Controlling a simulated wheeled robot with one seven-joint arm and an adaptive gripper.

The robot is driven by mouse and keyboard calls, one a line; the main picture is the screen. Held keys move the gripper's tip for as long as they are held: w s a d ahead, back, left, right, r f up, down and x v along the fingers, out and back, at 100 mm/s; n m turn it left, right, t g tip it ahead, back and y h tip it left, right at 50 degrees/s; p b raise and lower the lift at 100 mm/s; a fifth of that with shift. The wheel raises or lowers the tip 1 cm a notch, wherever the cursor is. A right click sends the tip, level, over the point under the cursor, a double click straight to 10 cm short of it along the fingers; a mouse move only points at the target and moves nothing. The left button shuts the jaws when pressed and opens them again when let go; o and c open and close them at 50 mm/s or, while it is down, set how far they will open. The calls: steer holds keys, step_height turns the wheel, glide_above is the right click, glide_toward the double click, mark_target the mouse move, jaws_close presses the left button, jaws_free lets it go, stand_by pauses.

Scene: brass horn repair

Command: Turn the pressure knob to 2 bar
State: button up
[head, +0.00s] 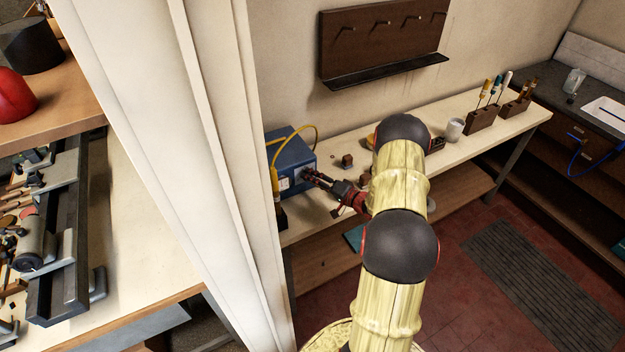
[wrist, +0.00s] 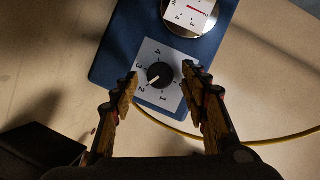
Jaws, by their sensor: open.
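The black pressure knob (wrist: 160,75) sits on a white dial plate (wrist: 151,55) marked with numbers, on the front of a blue box (wrist: 118,45). Its white pointer mark faces lower left in the wrist view, close to the 2. My gripper (wrist: 161,82) is open, with one finger on each side of the knob and visible gaps to it. In the head view my gripper (head: 309,177) is at the front of the blue box (head: 291,152), and the knob is hidden.
A yellow hose (wrist: 245,141) runs beside the box. The box stands on a long pale bench (head: 480,146) with a small brown block (head: 347,161), a white cup (head: 454,129) and tool holders (head: 482,120). A white post (head: 215,150) stands left of the box.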

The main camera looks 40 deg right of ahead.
steer(key=v, duration=1.1)
steer(key=shift+s, duration=0.35)
